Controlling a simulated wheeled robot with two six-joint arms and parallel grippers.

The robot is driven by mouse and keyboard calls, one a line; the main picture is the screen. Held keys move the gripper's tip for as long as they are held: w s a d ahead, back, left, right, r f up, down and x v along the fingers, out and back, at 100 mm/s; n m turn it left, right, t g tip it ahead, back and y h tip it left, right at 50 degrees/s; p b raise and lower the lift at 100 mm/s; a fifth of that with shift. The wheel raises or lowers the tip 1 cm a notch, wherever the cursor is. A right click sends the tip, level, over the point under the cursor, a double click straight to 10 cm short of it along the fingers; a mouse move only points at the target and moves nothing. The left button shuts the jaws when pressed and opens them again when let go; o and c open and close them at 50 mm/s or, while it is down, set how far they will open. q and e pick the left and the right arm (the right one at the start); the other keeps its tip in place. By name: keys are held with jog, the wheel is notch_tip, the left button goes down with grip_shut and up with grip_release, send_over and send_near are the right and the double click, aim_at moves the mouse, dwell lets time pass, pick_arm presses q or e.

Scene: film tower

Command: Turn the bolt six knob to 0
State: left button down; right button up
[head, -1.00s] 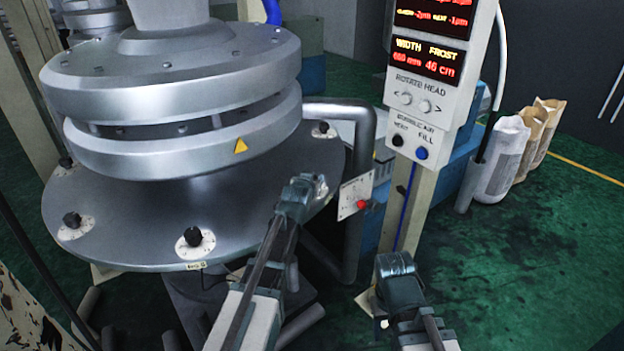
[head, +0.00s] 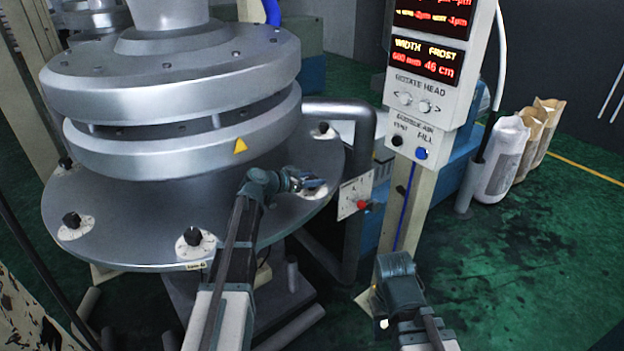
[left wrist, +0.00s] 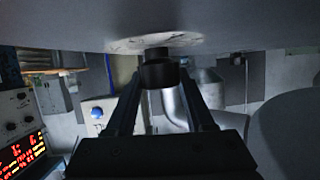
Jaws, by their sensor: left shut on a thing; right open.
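My left gripper (head: 308,184) is over the right part of the round grey bolt plate (head: 130,245). It is shut on a black knob (left wrist: 158,73), which stands between its fingers in the left wrist view. A white dial (left wrist: 155,43) lies at the knob's base; its edge also shows beside the gripper in the head view (head: 318,193). The gripper mostly hides this knob in the head view, and I cannot read its number or setting. My right gripper (head: 394,268) is open and empty, low in front of the control post.
Other black knobs on white dials stand around the plate: front (head: 193,237), left (head: 72,220) and back right (head: 323,127). The large metal ring (head: 180,150) rises above the plate. A control panel (head: 425,90) and small switch box (head: 355,194) stand right.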

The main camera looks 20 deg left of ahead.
pick_arm(q)
jog(key=shift+m+g+h, duration=1)
jog(key=shift+m+h, duration=0.1)
jog(key=shift+m, duration=0.2)
jog(key=shift+s+f, duration=0.1)
jog(key=shift+c, duration=1.4)
grip_release()
jog(key=shift+s+d+n+t+y, duration=0.1)
jog(key=shift+n+t+y, duration=0.2)
jog(key=shift+n, duration=0.1)
jog(key=n+t+y, duration=0.1)
jog(key=n+y, duration=0.1)
jog(key=shift+n+t+y, duration=0.4)
jog(key=n+y, duration=0.2)
jog(key=n+t+y, duration=0.1)
jog(key=n+y, duration=0.1)
jog(key=shift+w+t+y, duration=0.2)
jog(key=shift+t+y, duration=0.1)
jog(key=shift+n+y, duration=0.4)
jog(key=shift+n, duration=0.1)
